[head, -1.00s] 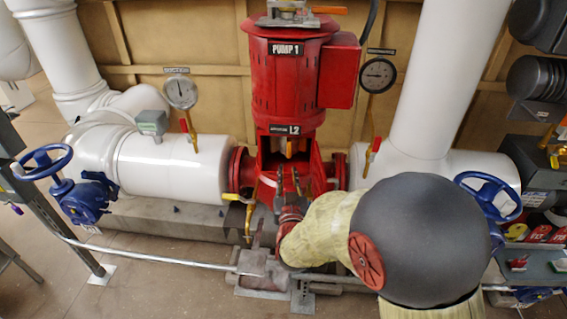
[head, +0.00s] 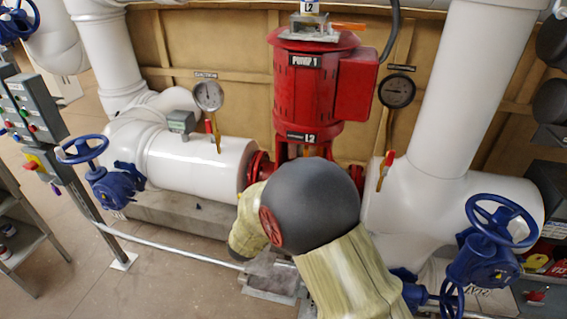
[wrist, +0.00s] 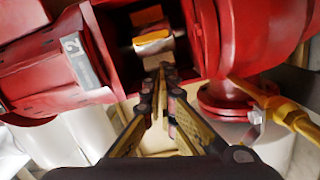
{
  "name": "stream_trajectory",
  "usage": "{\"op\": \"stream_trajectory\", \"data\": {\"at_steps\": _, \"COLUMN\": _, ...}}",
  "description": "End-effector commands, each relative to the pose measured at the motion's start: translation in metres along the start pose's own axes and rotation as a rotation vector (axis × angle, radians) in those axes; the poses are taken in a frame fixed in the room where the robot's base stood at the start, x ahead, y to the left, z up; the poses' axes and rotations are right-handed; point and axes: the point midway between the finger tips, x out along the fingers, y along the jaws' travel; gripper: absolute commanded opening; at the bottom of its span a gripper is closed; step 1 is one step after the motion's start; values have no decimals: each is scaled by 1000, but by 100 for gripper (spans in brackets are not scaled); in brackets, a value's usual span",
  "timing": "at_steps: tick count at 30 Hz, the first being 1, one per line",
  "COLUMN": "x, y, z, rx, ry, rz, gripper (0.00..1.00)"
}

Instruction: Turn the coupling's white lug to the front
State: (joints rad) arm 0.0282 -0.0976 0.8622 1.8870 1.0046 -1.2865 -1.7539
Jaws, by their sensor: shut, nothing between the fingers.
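The red pump (head: 315,88) stands upright in the head view. My arm's dark round joint covers the coupling opening below its L2 label there, and my gripper is hidden. In the wrist view, my gripper (wrist: 163,70) is shut and empty, its tips together at the mouth of the red housing's opening. Just beyond the tips is the coupling (wrist: 152,42), a metallic part with a pale face and an orange-gold edge. I cannot tell whether that pale face is the white lug. I cannot tell whether the fingertips touch the coupling.
White pipes (head: 195,160) flank the pump, with a blue handwheel valve (head: 115,180) at left and another (head: 490,240) at right. Two gauges (head: 208,96) (head: 397,91) stand beside it. In the wrist view, a yellow pipe (wrist: 290,118) and red flange (wrist: 235,105) lie close right of my fingers.

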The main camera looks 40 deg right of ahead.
Motion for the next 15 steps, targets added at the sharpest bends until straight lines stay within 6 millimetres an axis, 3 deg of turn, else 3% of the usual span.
{"op": "stream_trajectory", "data": {"at_steps": 3, "x": 0, "y": 2, "z": 4, "rx": -137, "ry": -16, "rz": 6, "gripper": 0}}
{"op": "stream_trajectory", "data": {"at_steps": 8, "x": 2, "y": 2, "z": 4, "rx": -221, "ry": -16, "rz": 8, "gripper": 0}}
{"op": "stream_trajectory", "data": {"at_steps": 15, "x": 30, "y": 1, "z": 6, "rx": -225, "ry": -17, "rz": 9, "gripper": 0}}
